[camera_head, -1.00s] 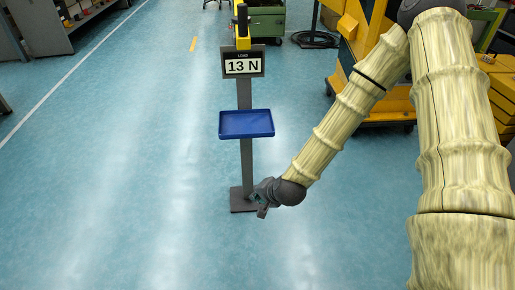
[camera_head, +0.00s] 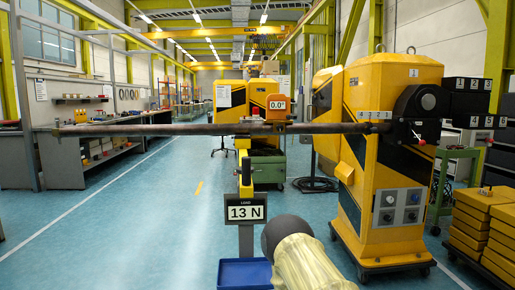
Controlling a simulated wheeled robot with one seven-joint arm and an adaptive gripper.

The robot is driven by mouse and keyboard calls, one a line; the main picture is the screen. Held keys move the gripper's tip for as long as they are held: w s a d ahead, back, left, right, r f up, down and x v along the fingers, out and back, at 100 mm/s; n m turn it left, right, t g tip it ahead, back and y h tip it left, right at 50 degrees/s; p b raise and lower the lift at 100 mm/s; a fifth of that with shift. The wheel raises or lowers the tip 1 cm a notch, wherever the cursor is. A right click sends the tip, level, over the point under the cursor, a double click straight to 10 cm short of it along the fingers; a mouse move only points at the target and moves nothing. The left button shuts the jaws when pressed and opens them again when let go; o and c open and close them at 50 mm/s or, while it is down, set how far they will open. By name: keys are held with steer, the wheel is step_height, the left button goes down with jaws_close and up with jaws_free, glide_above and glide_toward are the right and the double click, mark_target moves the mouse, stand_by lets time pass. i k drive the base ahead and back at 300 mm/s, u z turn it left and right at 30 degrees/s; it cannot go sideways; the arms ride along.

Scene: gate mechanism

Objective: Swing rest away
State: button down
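The rest is a post (camera_head: 246,241) with a yellow upper part (camera_head: 243,144), under the long dark boom (camera_head: 180,130). A dark upright piece (camera_head: 246,172) shows near its top. I cannot tell whether the rest touches the boom. Its load sign (camera_head: 246,211) reads 13 N. A blue tray (camera_head: 232,272) is on the post below the sign. The boom lies level across the view, and its angle sign (camera_head: 278,105) reads 0.0°. My arm shows at the bottom as a pale link and a dark round joint, just right of the post. My gripper is not in view.
The yellow gate cabinet (camera_head: 394,165) stands at the right on a dark wheeled base, with the boom's pivot at its upper part. Yellow stacked weights (camera_head: 485,225) stand at the far right. The blue floor (camera_head: 130,235) left of the post is clear.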

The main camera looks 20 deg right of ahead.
mark_target(242, 143)
steer(key=z, duration=0.25)
steer(key=i, duration=0.5)
steer(key=z, duration=0.6)
steer(key=i, duration=1.7)
steer(key=u, duration=0.4)
